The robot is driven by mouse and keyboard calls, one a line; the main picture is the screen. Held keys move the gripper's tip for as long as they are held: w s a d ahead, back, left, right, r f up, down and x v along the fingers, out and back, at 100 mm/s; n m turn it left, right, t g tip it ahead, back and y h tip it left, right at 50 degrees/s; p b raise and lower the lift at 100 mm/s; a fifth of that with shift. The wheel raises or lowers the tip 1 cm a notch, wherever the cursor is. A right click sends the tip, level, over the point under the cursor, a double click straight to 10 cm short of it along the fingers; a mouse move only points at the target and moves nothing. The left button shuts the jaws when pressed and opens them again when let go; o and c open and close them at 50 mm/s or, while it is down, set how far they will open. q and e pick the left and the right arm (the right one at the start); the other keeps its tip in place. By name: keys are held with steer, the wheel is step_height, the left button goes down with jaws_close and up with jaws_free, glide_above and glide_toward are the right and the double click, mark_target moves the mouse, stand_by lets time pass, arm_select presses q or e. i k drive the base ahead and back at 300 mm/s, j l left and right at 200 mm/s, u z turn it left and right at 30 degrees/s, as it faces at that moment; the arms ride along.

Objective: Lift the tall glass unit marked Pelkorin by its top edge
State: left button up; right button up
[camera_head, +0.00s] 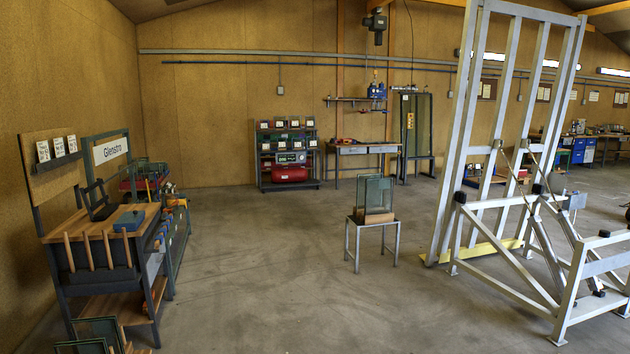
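A tall dark greenish glass unit (423,125) stands upright on a dark frame at the back, right of the middle. It carries a yellow label (410,121) too small to read. I cannot confirm the name Pelkorin on any glass. A smaller glass unit (374,193) stands upright on a small metal stand (384,225) in the middle of the floor. Neither of my grippers shows in the head view.
A large pale tilting frame (447,150) fills the right side. A wooden-topped bench (92,222) and a rack with a sign reading Glenstro (111,150) line the left wall. A shelf with a red compressor (290,174) stands at the back. The central floor is open.

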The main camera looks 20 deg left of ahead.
mark_target(379, 192)
steer(key=i+j+u, duration=0.2)
steer(key=u, duration=0.15)
steer(key=i+j+u, duration=0.1)
steer(key=i+u, duration=0.3)
steer(key=i+j+u, duration=0.1)
steer(key=u, duration=0.25)
steer(key=i, duration=9.5)
steer(key=i+z, duration=0.2)
steer(key=i, duration=0.25)
steer(key=i+j+z, duration=0.25)
steer(key=i, duration=0.25)
steer(key=i+j+z, duration=0.2)
steer(key=i, duration=0.25)
steer(key=z, duration=2.1)
